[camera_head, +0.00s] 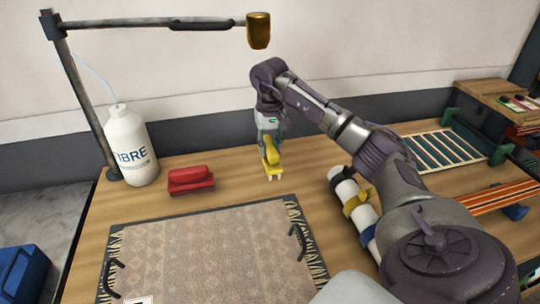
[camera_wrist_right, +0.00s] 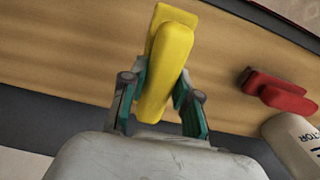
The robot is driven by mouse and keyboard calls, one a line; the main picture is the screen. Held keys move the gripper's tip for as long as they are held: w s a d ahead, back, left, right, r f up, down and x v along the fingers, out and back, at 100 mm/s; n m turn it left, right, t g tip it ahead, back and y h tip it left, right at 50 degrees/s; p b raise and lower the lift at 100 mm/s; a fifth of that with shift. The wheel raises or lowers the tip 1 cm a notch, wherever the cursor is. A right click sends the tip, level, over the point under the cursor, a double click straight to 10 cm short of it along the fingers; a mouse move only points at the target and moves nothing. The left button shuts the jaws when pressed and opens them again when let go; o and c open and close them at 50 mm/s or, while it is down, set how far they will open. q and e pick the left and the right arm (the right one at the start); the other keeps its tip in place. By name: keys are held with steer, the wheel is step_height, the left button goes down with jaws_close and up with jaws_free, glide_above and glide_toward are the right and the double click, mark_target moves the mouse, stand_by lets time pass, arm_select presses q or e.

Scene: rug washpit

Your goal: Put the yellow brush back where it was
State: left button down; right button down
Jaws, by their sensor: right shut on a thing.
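The yellow brush (camera_head: 270,158) is held between the fingers of my right gripper (camera_head: 269,142) in the head view, at the back of the wooden table. Its pale bristles point down at the table top; I cannot tell whether they touch it. In the right wrist view the yellow brush (camera_wrist_right: 168,75) sits between the two green fingers of my right gripper (camera_wrist_right: 163,100), which is shut on its handle. My left gripper is not in view.
A red brush (camera_head: 190,180) lies to the left, beside a white bottle (camera_head: 130,148). A patterned rug (camera_head: 210,255) on a dark-edged board fills the front. A white roll with straps (camera_head: 352,205) lies to the right. Bare wood (camera_head: 230,160) surrounds the yellow brush.

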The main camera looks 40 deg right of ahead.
steer(key=shift+f+p, duration=0.3)
steer(key=shift+f, duration=1.65)
steer(key=shift+f, duration=0.15)
steer(key=c, duration=0.8)
jaws_free()
steer(key=shift+c, duration=0.2)
step_height(320, 180, up, 8)
steer(key=shift+f+b, duration=0.1)
steer(key=shift+b, duration=0.35)
steer(key=shift+s, duration=0.1)
